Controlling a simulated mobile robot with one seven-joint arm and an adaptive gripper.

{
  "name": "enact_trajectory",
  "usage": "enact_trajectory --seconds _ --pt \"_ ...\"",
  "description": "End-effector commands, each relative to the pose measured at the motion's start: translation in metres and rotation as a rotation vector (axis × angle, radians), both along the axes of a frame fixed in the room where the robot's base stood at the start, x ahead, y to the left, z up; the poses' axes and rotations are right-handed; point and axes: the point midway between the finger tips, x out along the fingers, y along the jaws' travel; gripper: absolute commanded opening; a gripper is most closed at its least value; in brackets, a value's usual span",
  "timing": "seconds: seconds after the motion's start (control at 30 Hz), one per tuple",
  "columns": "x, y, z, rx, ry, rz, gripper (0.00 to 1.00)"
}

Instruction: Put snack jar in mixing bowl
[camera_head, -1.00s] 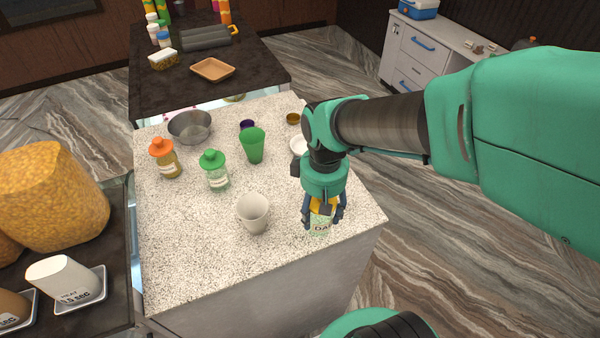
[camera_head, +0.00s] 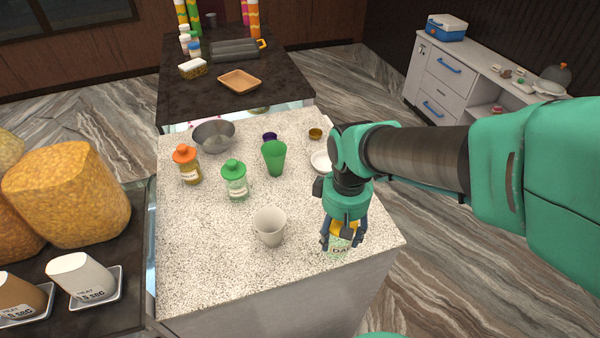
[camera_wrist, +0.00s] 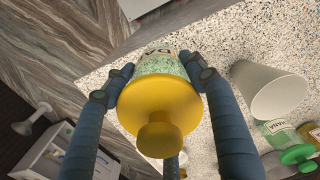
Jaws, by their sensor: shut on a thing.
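The snack jar (camera_head: 340,246) has a yellow lid and a pale green patterned body with a partly hidden label. My gripper (camera_head: 343,236) is shut on it near the front right corner of the speckled counter. In the wrist view the jar (camera_wrist: 163,65) sits between my blue fingers, its yellow lid (camera_wrist: 158,108) facing the camera. I cannot tell whether its base touches the counter. The mixing bowl (camera_head: 214,135), a grey metal bowl, stands at the back left of the same counter, far from my gripper. It looks empty.
A white cup (camera_head: 269,227), green cup (camera_head: 275,158), green-lidded jar (camera_head: 236,182) and orange-lidded jar (camera_head: 188,166) stand on the counter (camera_head: 200,250) between jar and bowl. Small bowls, purple (camera_head: 269,137), brown (camera_head: 315,133) and white (camera_head: 320,162), sit towards the back right.

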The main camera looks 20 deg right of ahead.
Motion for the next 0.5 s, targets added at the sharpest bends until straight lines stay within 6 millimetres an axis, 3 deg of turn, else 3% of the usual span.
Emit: enact_trajectory --seconds 0.27,0.5 --pt "0.005 0.0 0.003 0.0 -0.001 0.001 0.14" --pt "0.029 0.003 0.017 0.0 -0.001 0.005 0.14"
